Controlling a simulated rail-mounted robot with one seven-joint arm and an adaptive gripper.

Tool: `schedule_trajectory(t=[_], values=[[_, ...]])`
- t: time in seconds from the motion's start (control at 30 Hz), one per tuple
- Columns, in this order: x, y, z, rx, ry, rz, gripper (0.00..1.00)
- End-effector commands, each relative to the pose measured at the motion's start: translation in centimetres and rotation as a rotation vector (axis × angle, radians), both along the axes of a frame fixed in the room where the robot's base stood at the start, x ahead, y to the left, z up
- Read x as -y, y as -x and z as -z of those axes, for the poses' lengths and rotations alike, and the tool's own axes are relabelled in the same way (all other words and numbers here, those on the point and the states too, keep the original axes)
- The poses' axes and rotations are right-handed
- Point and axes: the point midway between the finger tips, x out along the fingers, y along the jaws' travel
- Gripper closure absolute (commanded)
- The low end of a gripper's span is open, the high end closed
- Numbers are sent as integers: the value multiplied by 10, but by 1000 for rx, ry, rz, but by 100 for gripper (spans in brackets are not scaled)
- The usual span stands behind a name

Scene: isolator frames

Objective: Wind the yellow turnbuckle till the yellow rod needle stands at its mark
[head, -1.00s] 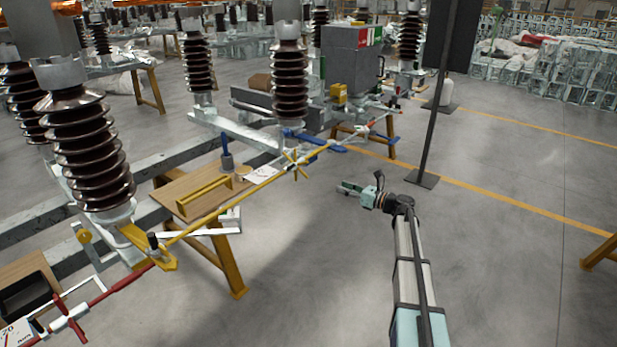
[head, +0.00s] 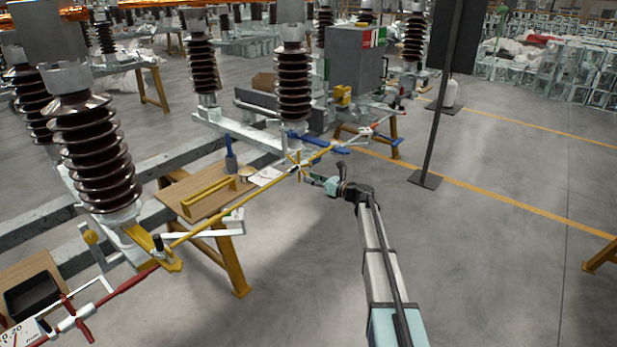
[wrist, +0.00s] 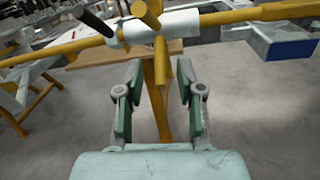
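The yellow turnbuckle (head: 299,167) sits on the long yellow rod (head: 222,215), with spokes standing out from its middle. In the wrist view its white sleeve (wrist: 178,24) crosses the top, with yellow spokes (wrist: 160,78) and one dark-tipped spoke. One yellow spoke hangs down toward the space between my fingers. My gripper (head: 312,178) is just right of the turnbuckle in the head view. In the wrist view my gripper (wrist: 158,88) is open, its two fingers apart and holding nothing. A white scale card (head: 265,176) lies beside the rod; its needle and mark are too small to read.
A wooden bench (head: 200,195) with a yellow handle stands left of the rod. A red rod (head: 120,287) continues at lower left. A blue part (wrist: 285,42) is right of the sleeve.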

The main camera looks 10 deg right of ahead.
Motion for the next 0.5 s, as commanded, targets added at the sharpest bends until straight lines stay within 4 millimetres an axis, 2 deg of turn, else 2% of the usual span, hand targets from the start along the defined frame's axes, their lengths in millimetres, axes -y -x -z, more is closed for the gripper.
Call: schedule_trajectory(t=[0.2, 0.5], values=[[-12, -12, 0, 1, 1, -1, 63], [-14, -13, 0, 0, 0, 0, 63]])
